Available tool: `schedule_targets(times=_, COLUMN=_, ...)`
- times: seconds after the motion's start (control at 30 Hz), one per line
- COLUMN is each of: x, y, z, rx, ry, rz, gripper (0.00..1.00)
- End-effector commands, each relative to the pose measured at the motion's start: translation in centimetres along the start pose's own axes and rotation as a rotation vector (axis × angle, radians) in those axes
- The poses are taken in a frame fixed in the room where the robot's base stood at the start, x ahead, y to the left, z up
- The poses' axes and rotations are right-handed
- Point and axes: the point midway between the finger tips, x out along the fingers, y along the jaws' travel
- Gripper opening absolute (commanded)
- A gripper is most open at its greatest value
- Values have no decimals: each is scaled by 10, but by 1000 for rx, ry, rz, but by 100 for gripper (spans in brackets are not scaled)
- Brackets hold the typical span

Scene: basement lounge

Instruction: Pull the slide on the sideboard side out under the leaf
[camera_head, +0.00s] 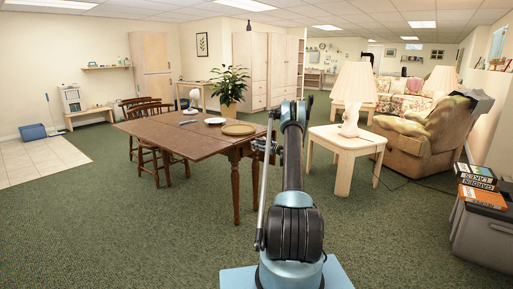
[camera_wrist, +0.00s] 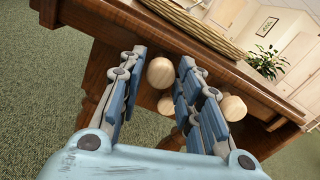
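The dark wooden table (camera_head: 175,141) stands left of my arm in the head view, with a seam across its top. In the wrist view its near edge (camera_wrist: 225,75) runs slantwise above my gripper. Pale round wooden knobs show under this edge: one (camera_wrist: 160,73) between my fingertips, another (camera_wrist: 167,104) lower behind it, and one (camera_wrist: 232,108) beside the right finger. My gripper (camera_wrist: 160,62) is open, its blue-grey fingers either side of the upper knob, with gaps visible. Which knob belongs to the slide I cannot tell. In the head view the arm largely hides my gripper (camera_head: 266,147).
A round woven mat (camera_head: 239,129) and white plates (camera_head: 215,121) lie on the tabletop. Chairs (camera_head: 143,152) stand at its left. A pale side table (camera_head: 345,142) with a lamp is right of my arm. Green carpet is clear in front.

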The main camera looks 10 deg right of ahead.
Motion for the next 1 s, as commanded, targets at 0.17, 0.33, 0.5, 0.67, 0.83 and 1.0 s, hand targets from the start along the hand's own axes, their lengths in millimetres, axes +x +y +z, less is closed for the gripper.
schedule_targets(times=0.17, x=0, y=0, z=0, rx=0, ry=0, rz=0, gripper=0)
schedule_targets(times=0.33, x=0, y=4, z=1, rx=0, ry=0, rz=1, gripper=0)
schedule_targets(times=0.5, x=1, y=27, z=8, rx=0, ry=-1, rz=2, gripper=0)
schedule_targets(times=0.67, x=0, y=64, z=18, rx=0, ry=-1, rz=3, gripper=0)
schedule_targets(times=0.83, x=0, y=102, z=28, rx=0, ry=-1, rz=3, gripper=0)
schedule_targets(times=1.0, x=0, y=131, z=35, rx=0, ry=-1, rz=1, gripper=0)
